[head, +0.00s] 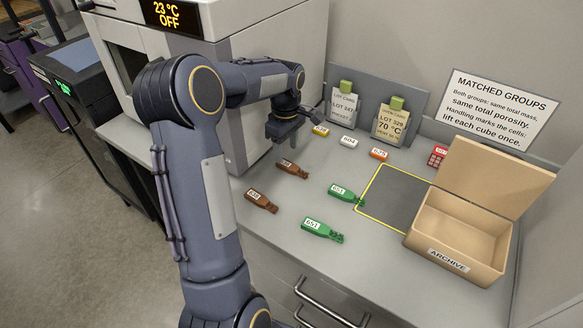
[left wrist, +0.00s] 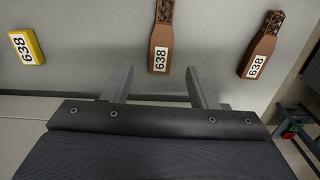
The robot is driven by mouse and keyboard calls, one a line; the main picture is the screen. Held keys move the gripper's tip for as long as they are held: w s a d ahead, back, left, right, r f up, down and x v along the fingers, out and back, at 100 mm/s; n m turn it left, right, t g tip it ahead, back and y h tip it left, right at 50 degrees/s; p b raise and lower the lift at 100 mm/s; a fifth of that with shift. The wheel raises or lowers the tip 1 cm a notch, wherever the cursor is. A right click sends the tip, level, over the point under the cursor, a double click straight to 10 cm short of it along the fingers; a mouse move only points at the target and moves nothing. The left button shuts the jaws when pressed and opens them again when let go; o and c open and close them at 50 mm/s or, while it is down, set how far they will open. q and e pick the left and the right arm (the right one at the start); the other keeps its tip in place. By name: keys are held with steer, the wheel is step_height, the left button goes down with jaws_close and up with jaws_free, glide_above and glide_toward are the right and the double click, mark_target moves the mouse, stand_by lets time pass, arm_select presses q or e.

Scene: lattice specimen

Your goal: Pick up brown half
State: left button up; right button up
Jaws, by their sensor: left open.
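Two brown halves, each with a white label and an open lattice end, lie apart on the grey bench. One brown half (head: 292,168) is farther back; it appears in the left wrist view (left wrist: 160,52), label 638 readable. The other brown half (head: 261,202) is nearer the front edge and shows at the right of the left wrist view (left wrist: 258,58). My left gripper (head: 284,138) is above the bench, behind the farther brown half. In the left wrist view its fingers (left wrist: 160,88) are spread and empty, with the farther half in line with the gap.
Two green halves (head: 345,193) (head: 321,230) labelled 651 lie to the right. The archive box (head: 455,262) stands open beside a yellow-outlined mat (head: 395,197). A large machine (head: 265,45) stands behind my arm.

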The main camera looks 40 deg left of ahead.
mark_target(287, 164)
arm_select(q)
step_height(287, 164, down, 5)
steer(key=shift+d+r, duration=0.1)
steer(key=shift+d, duration=0.05)
steer(key=c, duration=1)
steer(key=shift+r, duration=0.1)
steer(key=shift+c, duration=0.2)
